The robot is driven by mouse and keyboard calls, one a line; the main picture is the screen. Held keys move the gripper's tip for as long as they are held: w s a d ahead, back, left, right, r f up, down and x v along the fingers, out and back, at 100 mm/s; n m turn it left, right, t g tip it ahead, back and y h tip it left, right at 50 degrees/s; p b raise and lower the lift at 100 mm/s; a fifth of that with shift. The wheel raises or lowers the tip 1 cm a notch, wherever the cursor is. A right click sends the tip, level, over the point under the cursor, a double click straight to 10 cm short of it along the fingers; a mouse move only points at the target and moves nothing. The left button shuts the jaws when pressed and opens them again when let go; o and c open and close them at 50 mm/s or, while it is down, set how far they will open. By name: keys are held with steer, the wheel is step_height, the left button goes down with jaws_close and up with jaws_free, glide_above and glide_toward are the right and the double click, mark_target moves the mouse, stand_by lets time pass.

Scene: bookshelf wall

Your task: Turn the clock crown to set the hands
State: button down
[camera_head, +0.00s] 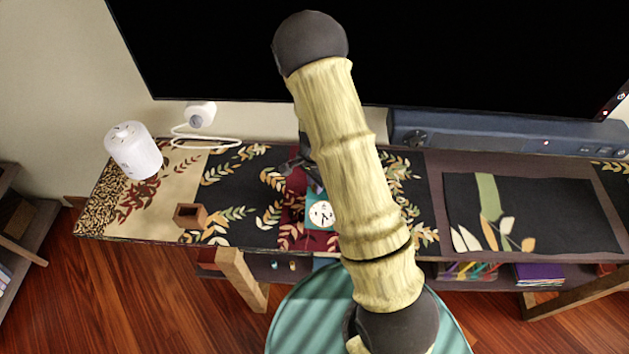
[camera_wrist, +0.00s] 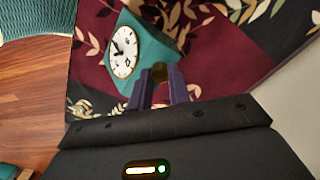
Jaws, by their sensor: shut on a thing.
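The clock (camera_wrist: 160,46) has a teal body and a round white face with dark hands and markings. It stands on a dark red patch of the leaf-patterned runner. In the head view the clock (camera_head: 321,214) is partly hidden behind my arm. A round brass crown (camera_wrist: 159,72) sticks out of the side of the clock nearest my gripper. My gripper (camera_wrist: 160,80) has its two purple-grey fingers on either side of the crown, shut on it. In the head view my gripper is mostly hidden behind my arm.
A white cylinder (camera_head: 133,150) and a small brown box (camera_head: 190,215) stand on the left of the shelf. A white cabled device (camera_head: 201,114) lies by the wall. A dark screen (camera_head: 480,50) and a soundbar (camera_head: 500,130) stand behind. A dark mat (camera_head: 540,215) lies clear at right.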

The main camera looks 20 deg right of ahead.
steer(key=shift+d, duration=0.2)
steer(key=c, duration=1.3)
jaws_free()
steer(key=shift+s, duration=0.1)
steer(key=shift+a, duration=0.1)
steer(key=shift+r, duration=0.1)
steer(key=shift+r, duration=0.3)
step_height(320, 180, up, 17)
steer(key=shift+f+p, duration=0.2)
steer(key=shift+p, duration=0.15)
